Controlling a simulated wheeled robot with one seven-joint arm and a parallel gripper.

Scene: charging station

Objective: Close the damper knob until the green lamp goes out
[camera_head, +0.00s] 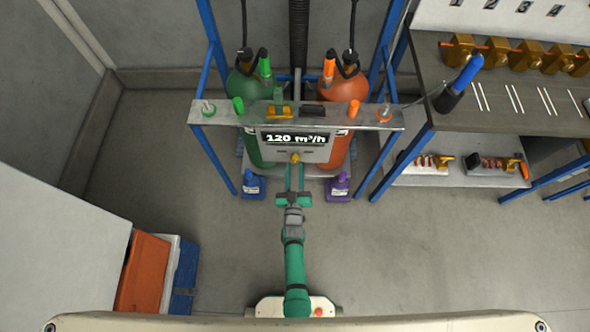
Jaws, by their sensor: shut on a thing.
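The charging station's panel shows a display (295,139) reading "120 m³/h". A small yellow knob (295,156) sits just below the display, at the front of the panel. My gripper (295,167) reaches up from below with its two green fingers at this knob and is shut on it. The fingertips partly cover the knob, and its turn angle is too small to read.
A green cylinder (241,84) and an orange cylinder (338,87) stand behind the shelf (222,117) in a blue frame. A workbench (455,111) with brass parts stands at right. Orange, white and blue panels (142,272) lean at lower left. The middle floor is clear.

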